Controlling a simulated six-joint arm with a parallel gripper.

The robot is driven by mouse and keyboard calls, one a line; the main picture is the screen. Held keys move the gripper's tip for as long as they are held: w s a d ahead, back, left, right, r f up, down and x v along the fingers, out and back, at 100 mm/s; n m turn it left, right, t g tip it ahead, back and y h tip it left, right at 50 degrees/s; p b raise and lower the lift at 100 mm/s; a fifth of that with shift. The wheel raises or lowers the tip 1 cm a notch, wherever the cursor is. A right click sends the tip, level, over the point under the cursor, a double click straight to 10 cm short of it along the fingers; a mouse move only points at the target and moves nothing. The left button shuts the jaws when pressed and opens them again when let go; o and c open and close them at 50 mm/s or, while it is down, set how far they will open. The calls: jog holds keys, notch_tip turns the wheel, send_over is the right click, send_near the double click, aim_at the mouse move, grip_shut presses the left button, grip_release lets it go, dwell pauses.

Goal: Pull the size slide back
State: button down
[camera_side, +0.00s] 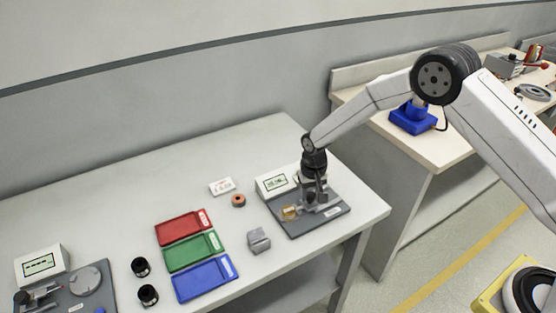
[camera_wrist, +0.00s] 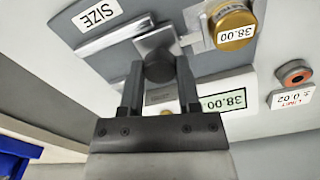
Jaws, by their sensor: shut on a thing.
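The size slide is part of a gauge on a dark grey base plate (camera_side: 330,219) at the right of the table. In the wrist view a "SIZE" label (camera_wrist: 98,15) sits on that plate beside a silver rail (camera_wrist: 112,38). My gripper (camera_wrist: 158,68) is shut on the dark round knob (camera_wrist: 159,66) of the size slide (camera_wrist: 154,40). In the side view my gripper (camera_side: 313,198) hides most of the slide. A brass round part (camera_wrist: 233,24) labelled 38.00 is at the gauge, apart from my fingers; it shows in the side view (camera_side: 290,211). The display (camera_wrist: 222,100) reads 38.00.
An orange-brown ring (camera_side: 238,200) lies near a limit card (camera_side: 222,186). Red (camera_side: 184,228), green (camera_side: 194,251) and blue (camera_side: 204,280) trays and a grey block (camera_side: 259,240) stand left of the gauge. Two black cylinders (camera_side: 141,267) and a second gauge (camera_side: 68,290) are further left.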

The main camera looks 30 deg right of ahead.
jog(key=shift+d, duration=1.4)
jog(key=shift+c, duration=1.5)
grip_release()
jog(key=shift+r, duration=0.1)
notch_tip(320, 180, up, 8)
